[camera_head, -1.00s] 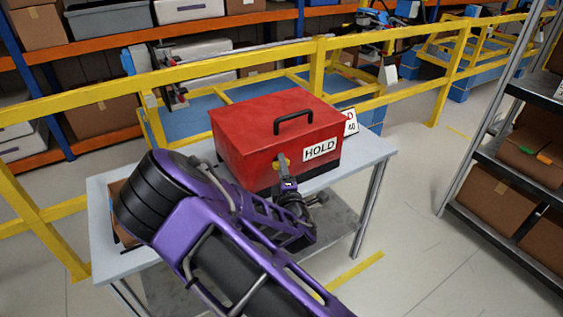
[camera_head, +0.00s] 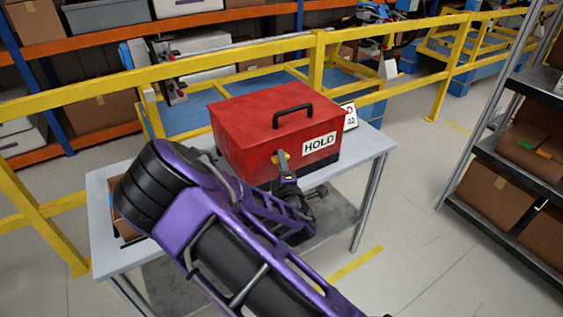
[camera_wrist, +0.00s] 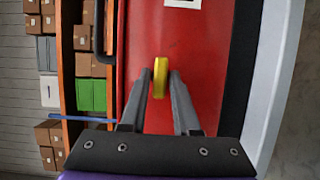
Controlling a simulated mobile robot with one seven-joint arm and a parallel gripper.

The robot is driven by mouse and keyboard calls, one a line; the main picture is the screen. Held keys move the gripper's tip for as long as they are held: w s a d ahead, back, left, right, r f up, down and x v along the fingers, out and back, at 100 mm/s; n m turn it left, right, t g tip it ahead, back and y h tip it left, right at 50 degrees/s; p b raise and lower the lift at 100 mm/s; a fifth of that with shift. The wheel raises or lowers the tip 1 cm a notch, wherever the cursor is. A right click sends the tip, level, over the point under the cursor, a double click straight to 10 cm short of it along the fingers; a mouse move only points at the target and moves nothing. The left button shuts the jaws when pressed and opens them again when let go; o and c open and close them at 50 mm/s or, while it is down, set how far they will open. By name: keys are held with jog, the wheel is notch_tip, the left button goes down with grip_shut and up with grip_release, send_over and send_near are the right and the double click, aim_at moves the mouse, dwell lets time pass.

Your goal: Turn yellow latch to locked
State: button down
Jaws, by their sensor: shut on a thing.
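A red box (camera_head: 245,133) with a black top handle (camera_head: 293,113) and a white HOLD label (camera_head: 319,143) stands on the table. The yellow latch (camera_head: 280,160) is on its front face, left of the label, and partly hidden by my gripper (camera_head: 283,167). In the wrist view the latch (camera_wrist: 160,78) shows as a narrow yellow piece between the fingertips of my gripper (camera_wrist: 161,76), its long side running up and down the picture. My gripper is shut on the latch. The latch's lock markings cannot be made out.
The light grey table (camera_head: 110,220) carries the box, with a small sign (camera_head: 350,117) behind it. A yellow railing (camera_head: 220,65) runs behind the table. A dark shelf (camera_head: 520,150) with cartons stands at the right, with clear floor between.

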jog(key=shift+r, duration=0.1)
jog(key=shift+w+d+r+m+g+y+b, duration=0.15)
jog(key=shift+m+g+y+b, duration=0.65)
jog(key=shift+m, duration=1.45)
jog(key=shift+d+m+g+y+b, duration=0.15)
jog(key=shift+m+g+y, duration=0.25)
jog(key=shift+m+g, duration=1.35)
jog(key=shift+w+d+r+m+g+y+b, duration=0.1)
jog(key=shift+m+g+y+b, duration=0.45)
jog(key=shift+m, duration=2.15)
jog(key=shift+a, duration=0.1)
jog(key=c, duration=0.8)
grip_release()
